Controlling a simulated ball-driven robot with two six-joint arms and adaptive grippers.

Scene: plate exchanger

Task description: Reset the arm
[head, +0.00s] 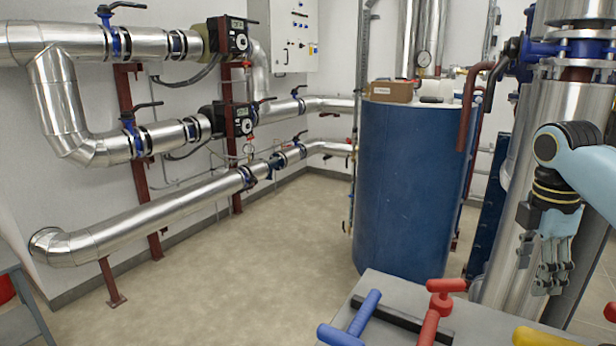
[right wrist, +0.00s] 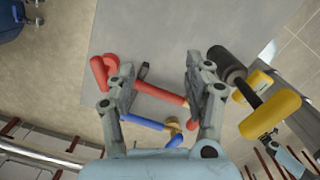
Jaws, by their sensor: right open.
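My right gripper (head: 553,280) hangs fingers-down at the right of the head view, above the far right side of a grey table (head: 395,283). In the right wrist view its two fingers (right wrist: 160,72) are apart with nothing between them. A red T-shaped tool (head: 437,310) and a blue T-shaped tool (head: 360,315) lie on the table. They also show below the fingers in the wrist view, red (right wrist: 155,93) and blue (right wrist: 143,123). My left gripper is not in view.
A yellow handle (head: 540,338) lies at the table's front right, cut by the frame. A blue tank (head: 405,190) with a cardboard box (head: 391,92) on top stands behind the table. Silver pipes (head: 150,217) run along the left wall. Floor between is clear.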

